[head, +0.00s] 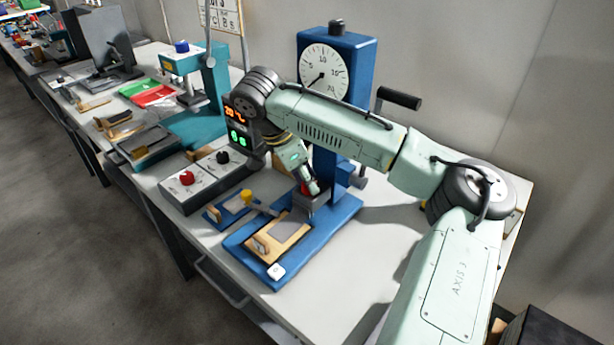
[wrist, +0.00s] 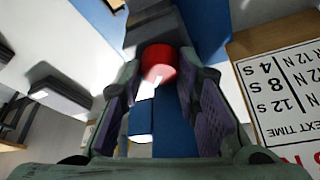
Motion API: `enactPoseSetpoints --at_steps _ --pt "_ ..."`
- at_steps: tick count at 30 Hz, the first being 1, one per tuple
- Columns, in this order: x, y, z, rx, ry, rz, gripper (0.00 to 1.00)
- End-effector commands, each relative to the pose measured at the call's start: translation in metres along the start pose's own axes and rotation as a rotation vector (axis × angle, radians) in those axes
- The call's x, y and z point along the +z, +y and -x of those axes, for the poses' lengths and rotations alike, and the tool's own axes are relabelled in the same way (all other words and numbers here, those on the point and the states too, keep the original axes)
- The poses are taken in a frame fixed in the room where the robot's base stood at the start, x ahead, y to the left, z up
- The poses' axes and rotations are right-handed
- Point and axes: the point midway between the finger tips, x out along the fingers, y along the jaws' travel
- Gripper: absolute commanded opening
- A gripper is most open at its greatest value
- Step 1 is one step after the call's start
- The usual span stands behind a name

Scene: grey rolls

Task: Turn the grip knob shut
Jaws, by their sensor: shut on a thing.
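The red grip knob (wrist: 158,62) sits between my gripper's two fingers in the wrist view, with a white mark on its face. In the head view only a bit of its red (head: 306,189) shows beside my fingertips. My gripper (head: 313,188) reaches down to it and is shut on it; its fingertips also show in the wrist view (wrist: 160,68). The knob is on a dark grey clamp block (head: 313,203) at the foot of the blue test stand (head: 352,55) with a round dial. How far the knob is turned cannot be told.
A grey control box (head: 205,183) with red and black knobs stands to the left, near a yellow-knobbed tool (head: 246,196). A black handle (head: 400,98) juts from the stand. The table's front right is clear.

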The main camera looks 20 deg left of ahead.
Motion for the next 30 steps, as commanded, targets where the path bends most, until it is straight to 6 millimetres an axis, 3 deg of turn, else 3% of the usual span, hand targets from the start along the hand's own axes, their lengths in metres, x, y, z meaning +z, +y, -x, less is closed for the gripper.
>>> enactPoseSetpoints --at_steps 17,18,26,30 --pt "0.0013 0.0002 -0.0006 0.014 -0.002 -0.025 0.01" --pt "0.0012 0.0002 -0.0006 0.013 -0.002 -0.025 0.31" --pt "0.0007 0.0 -0.0003 0.012 -0.001 -0.026 0.49" --pt "0.0005 -0.0001 -0.0002 0.012 -0.001 -0.026 0.5"
